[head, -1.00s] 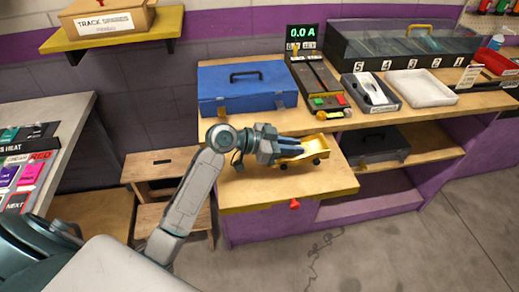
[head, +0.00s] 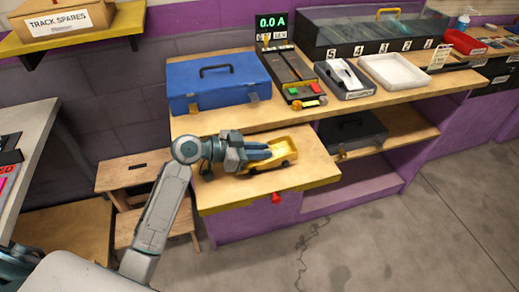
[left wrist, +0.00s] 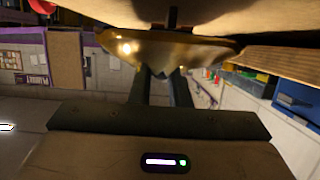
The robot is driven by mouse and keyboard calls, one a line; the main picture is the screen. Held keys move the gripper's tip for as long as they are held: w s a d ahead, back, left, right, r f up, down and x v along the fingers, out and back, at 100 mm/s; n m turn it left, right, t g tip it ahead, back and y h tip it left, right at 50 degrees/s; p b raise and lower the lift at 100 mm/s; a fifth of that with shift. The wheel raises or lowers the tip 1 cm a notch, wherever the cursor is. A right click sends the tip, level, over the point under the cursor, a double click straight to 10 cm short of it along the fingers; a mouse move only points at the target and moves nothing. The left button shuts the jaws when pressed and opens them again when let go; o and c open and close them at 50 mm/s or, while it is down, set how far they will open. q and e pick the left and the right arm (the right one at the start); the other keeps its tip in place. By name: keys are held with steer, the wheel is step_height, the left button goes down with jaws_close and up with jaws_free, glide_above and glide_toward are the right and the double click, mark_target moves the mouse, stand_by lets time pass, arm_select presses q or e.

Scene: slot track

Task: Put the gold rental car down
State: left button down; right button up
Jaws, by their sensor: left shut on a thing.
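My right gripper is not in view.
A blue toolbox (head: 218,85) stands on the bench behind the board. A test unit (head: 290,75) reading 0.0 A, a black tray (head: 345,80) and a white tray (head: 398,70) sit to its right. A dark case (head: 352,137) is on the shelf at right. The board's front is bare.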

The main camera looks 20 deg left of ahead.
arm_select(q)
steer(key=shift+w+f, duration=0.15)
steer(key=shift+f, duration=0.3)
steer(key=c, duration=1.4)
jaws_free()
steer(key=shift+d, duration=0.1)
steer(key=shift+o, duration=0.2)
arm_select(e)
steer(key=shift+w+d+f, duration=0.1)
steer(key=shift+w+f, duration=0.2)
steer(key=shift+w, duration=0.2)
